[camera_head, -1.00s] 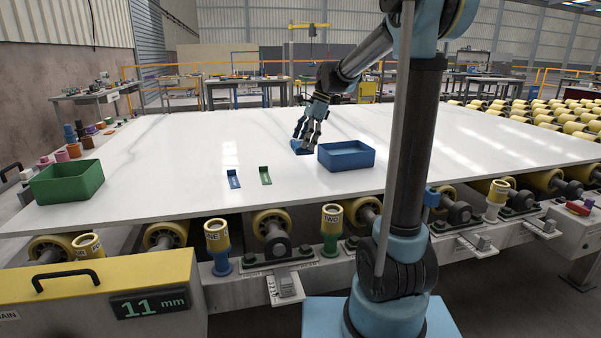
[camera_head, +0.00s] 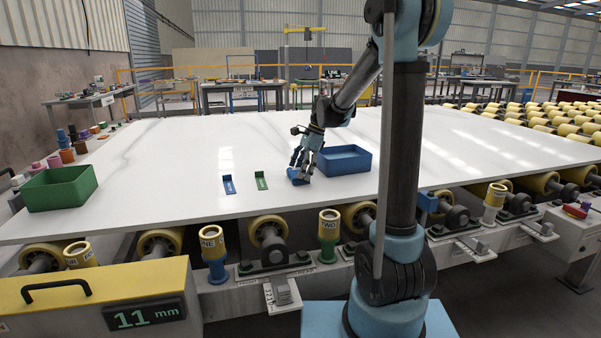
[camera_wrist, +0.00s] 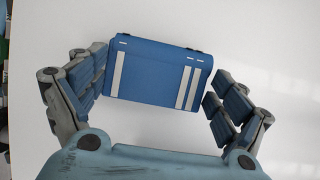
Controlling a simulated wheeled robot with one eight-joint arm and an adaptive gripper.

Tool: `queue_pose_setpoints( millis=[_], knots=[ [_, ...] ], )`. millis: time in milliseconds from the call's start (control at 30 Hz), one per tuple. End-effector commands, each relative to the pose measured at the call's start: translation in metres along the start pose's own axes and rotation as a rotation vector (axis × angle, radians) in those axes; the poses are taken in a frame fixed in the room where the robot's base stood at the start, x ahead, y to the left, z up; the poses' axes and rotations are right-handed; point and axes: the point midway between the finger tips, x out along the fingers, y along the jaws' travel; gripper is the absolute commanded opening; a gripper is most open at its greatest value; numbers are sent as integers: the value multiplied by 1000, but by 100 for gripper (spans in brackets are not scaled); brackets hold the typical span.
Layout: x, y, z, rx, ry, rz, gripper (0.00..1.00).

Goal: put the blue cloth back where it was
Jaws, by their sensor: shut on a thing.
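I cannot tell whether the cloth touches the slab.
The white stone slab (camera_head: 160,205) is mostly bare. A blue angle piece (camera_head: 228,185) and a green one (camera_head: 261,181) stand left of my gripper. A green open box (camera_head: 60,197) sits at the left edge. Several small coloured items line the far left edge.

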Motion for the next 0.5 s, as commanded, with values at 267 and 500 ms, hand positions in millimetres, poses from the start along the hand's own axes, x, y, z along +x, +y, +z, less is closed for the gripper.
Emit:
queue_pose_setpoints(
  millis=[267,500],
  knots=[
    [1,0,-1,0,0,0,69],
    [2,0,-1,0,0,0,100]
  ],
)
